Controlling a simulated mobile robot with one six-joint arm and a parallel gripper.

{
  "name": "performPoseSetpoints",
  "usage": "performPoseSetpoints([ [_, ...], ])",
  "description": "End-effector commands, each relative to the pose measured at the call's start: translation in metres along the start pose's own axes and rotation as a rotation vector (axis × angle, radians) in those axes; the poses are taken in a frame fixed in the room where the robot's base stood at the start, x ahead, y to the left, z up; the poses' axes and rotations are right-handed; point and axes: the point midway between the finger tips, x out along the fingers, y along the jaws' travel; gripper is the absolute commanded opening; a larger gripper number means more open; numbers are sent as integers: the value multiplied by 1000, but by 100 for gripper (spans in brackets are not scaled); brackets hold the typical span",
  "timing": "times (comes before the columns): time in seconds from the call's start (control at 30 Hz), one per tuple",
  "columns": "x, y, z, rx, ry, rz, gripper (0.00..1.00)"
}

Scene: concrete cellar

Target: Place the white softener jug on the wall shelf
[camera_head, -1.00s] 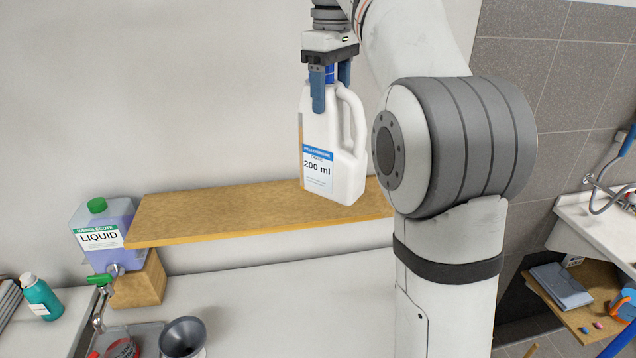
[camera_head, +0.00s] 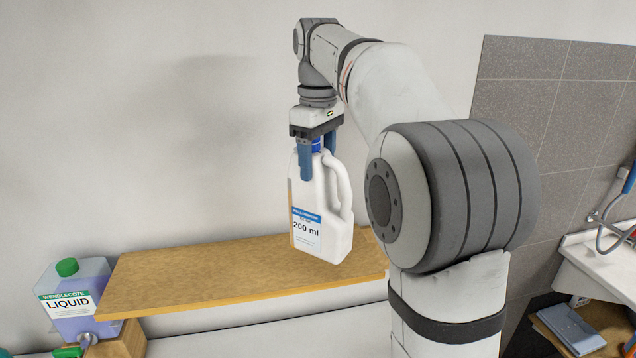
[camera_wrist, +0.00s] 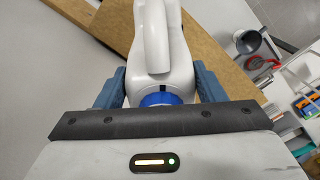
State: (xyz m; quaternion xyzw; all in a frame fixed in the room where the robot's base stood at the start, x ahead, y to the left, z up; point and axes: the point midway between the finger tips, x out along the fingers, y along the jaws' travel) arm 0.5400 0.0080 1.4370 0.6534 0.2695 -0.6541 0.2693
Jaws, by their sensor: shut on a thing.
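The white softener jug (camera_head: 322,215) has a blue cap and a "200 ml" label, and it hangs upright from my gripper (camera_head: 318,162). My gripper is shut on it at the neck, just under the wrist. In the wrist view the jug (camera_wrist: 172,45) shows from above, with its blue cap (camera_wrist: 160,99) between the two blue fingers. The wooden wall shelf (camera_head: 200,277) is behind and below the jug; the jug's base overlaps the shelf's right part in the head view. I cannot tell whether the base touches the shelf. The shelf (camera_wrist: 205,50) also shows beneath the jug in the wrist view.
A "LIQUID" container (camera_head: 75,300) with a green cap stands at the shelf's left end on a wooden block (camera_head: 122,340). The visible shelf top left of the jug is bare. A grey funnel (camera_wrist: 248,42) shows in the wrist view. A sink (camera_head: 600,262) is at the right.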

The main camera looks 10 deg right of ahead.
Motion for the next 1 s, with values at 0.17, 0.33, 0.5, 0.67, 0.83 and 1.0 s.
performPoseSetpoints([
  [0.17,13,-1,0,0,0,0,0],
  [0.33,34,-1,0,-1,1,1,0],
  [0.5,42,-1,0,-1,3,3,0],
  [0.67,42,-1,0,-1,3,3,0],
  [0.83,45,-1,-1,-2,3,3,0],
  [1.0,46,-1,-1,-2,0,0,77],
])
